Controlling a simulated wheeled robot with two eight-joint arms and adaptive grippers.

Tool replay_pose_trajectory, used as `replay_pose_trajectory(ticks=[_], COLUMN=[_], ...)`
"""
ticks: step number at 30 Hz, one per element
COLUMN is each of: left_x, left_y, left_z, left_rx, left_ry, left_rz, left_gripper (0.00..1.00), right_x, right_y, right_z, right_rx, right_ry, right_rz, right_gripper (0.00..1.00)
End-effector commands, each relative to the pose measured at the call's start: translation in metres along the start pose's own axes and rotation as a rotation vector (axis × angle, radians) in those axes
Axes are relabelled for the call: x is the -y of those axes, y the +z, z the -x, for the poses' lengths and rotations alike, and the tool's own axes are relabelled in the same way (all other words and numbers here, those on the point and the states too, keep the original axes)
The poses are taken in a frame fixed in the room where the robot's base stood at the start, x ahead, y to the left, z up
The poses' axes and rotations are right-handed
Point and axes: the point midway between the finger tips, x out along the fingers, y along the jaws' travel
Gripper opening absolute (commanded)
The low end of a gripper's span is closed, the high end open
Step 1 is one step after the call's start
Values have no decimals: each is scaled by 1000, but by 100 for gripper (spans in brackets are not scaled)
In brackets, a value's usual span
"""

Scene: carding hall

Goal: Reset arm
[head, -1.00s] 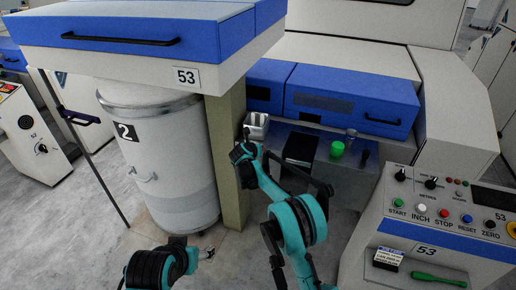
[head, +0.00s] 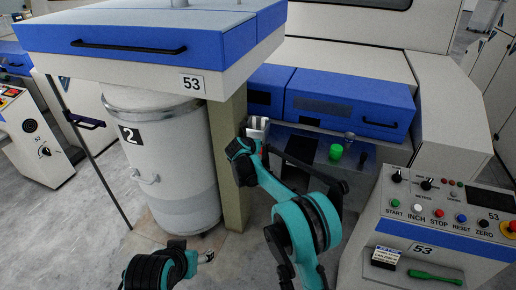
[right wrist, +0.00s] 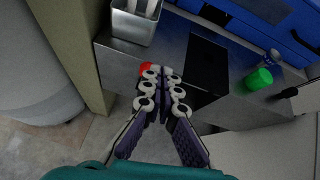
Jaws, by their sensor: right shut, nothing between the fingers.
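My right arm reaches up the middle of the head view, its wrist beside the tan post; its fingers are hard to make out there. In the right wrist view my right gripper (right wrist: 163,75) is shut and empty, its fingertips together over the metal shelf's front edge. A small red thing (right wrist: 146,66) shows just beyond the tips; whether they touch it I cannot tell. My left gripper (head: 207,256) is low in the head view, above the floor and mostly hidden by its own wrist; its jaw state is unclear.
A metal shelf (right wrist: 236,112) carries a metal holder (right wrist: 136,22), a black plate (right wrist: 207,66) and a green cylinder (right wrist: 258,79). A tan post (head: 234,185) and white can (head: 170,165) stand left. A control panel (head: 440,235) with a green-handled tool (head: 436,276) stands right.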

Motion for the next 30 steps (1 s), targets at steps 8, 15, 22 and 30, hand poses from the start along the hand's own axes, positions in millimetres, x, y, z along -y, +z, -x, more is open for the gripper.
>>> replay_pose_trajectory(ticks=[8,15,22,30], left_x=[0,0,0,0], left_y=[-2,-2,-2,-1], left_z=[3,3,2,2], left_rx=[0,0,0,0], left_ry=[0,0,0,0], left_rz=[0,0,0,0], left_gripper=[65,65,65,65], right_x=[2,2,11,82], right_y=[9,8,23,148], right_z=[9,9,15,107], right_rx=[0,0,38,419], right_ry=[0,0,-4,-38], right_rz=[0,0,35,501], right_gripper=[0,0,0,0])
